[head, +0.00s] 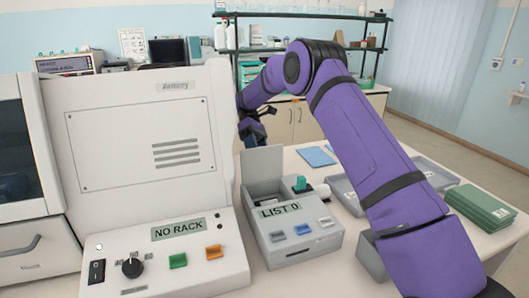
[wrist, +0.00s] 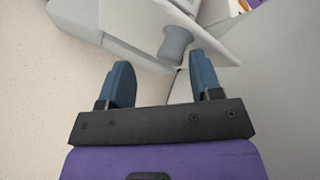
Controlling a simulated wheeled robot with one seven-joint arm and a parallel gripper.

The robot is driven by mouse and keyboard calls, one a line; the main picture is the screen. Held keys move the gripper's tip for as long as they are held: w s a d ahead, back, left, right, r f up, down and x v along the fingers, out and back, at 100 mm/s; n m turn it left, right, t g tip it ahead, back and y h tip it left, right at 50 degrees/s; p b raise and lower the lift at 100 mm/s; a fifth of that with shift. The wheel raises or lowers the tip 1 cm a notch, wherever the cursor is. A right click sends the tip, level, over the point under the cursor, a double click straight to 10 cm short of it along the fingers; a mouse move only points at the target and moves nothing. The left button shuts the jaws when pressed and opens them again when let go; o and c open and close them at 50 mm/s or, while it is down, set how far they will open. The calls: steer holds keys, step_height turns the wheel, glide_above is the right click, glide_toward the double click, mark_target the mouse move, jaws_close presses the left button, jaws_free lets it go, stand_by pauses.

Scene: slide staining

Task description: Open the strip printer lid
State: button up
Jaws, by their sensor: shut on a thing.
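The strip printer (head: 296,228) is the light grey box with a "LIST 0" display on the table, right of the large machine. Its lid (head: 262,164) stands raised at the back, its panel steeply upright and the compartment below uncovered. In the wrist view the pale lid (wrist: 222,30) carries a grey round knob (wrist: 176,44). In the head view my gripper (head: 252,134) is small and dark, just behind the lid's top, partly hidden.
The large "NO RACK" machine (head: 140,135) stands close on the left. A green-topped item (head: 300,184) sits at the printer's compartment. A grey tray (head: 347,196), blue sheets (head: 316,156) and green booklets (head: 481,206) lie to the right. My purple arm reaches over the table.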

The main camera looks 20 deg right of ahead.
steer(key=s+r, duration=0.2)
steer(key=s, duration=0.6)
steer(key=s+r, duration=0.3)
steer(key=s, duration=0.5)
steer(key=shift+d+f, duration=0.1)
